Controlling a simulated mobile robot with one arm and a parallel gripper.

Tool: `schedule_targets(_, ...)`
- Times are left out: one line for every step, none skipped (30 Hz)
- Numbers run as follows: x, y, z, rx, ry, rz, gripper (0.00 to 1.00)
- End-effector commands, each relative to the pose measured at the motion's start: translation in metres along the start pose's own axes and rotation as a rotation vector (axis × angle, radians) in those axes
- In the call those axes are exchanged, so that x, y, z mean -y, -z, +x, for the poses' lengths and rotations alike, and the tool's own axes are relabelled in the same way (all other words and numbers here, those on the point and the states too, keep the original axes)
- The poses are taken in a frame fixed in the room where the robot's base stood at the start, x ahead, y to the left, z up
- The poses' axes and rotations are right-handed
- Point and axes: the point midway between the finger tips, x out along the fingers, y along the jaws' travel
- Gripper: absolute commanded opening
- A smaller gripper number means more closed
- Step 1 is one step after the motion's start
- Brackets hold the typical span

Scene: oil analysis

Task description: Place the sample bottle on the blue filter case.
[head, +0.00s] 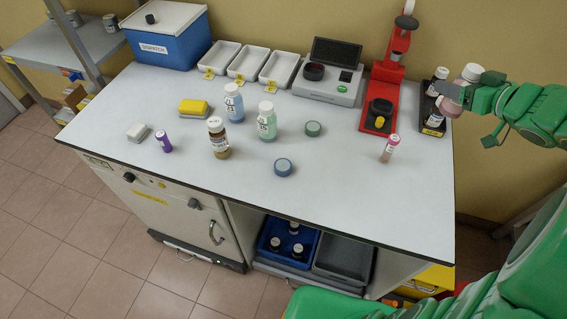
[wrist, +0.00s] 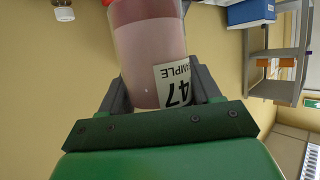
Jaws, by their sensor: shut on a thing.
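My gripper (head: 464,93) is shut on a sample bottle (head: 450,104) with a pale cap and pinkish contents, at the right end of the bench. In the wrist view the bottle (wrist: 148,50) sits between the fingers, and its label reads "SAMPLE" and "47". The blue filter case (head: 284,167) is a small round, flat, lidded disc near the middle front of the bench, and its top is bare. It is well to the left of my gripper. A similar green round case (head: 313,128) lies behind it.
Bottles with blue (head: 234,103), green (head: 267,121) and brown (head: 218,138) contents stand left of the case. A pink-capped vial (head: 389,148) stands right of it. A red stand (head: 378,110) and a dark bottle rack (head: 432,128) are near my gripper. The front right bench top is clear.

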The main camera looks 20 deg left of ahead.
Motion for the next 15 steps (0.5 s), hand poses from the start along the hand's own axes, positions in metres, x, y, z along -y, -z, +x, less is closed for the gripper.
schedule_targets(-0.001, 0.006, -0.003, 0.0, -0.002, -0.004, 0.26)
schedule_targets(-0.001, 0.01, -0.004, 0.001, -0.002, -0.004, 0.26)
schedule_targets(-0.001, 0.014, -0.006, 0.002, -0.003, -0.004, 0.26)
schedule_targets(-0.001, 0.018, -0.008, 0.003, -0.003, -0.005, 0.26)
schedule_targets(0.005, 0.018, -0.005, 0.003, 0.015, -0.01, 0.26)
schedule_targets(0.014, 0.019, -0.001, 0.004, 0.039, -0.019, 0.26)
schedule_targets(0.019, 0.02, 0.001, 0.004, 0.054, -0.025, 0.26)
schedule_targets(0.025, 0.021, 0.003, 0.002, 0.071, -0.032, 0.26)
schedule_targets(0.034, 0.023, 0.006, 0.001, 0.096, -0.042, 0.26)
schedule_targets(0.04, 0.023, 0.008, 0.001, 0.114, -0.049, 0.26)
schedule_targets(0.047, 0.024, 0.01, 0.002, 0.133, -0.058, 0.26)
schedule_targets(0.057, 0.025, 0.013, 0.003, 0.161, -0.07, 0.26)
schedule_targets(0.064, 0.026, 0.015, 0.003, 0.181, -0.078, 0.26)
schedule_targets(0.074, 0.027, 0.017, 0.003, 0.208, -0.089, 0.26)
schedule_targets(0.086, 0.028, 0.02, 0.003, 0.243, -0.103, 0.26)
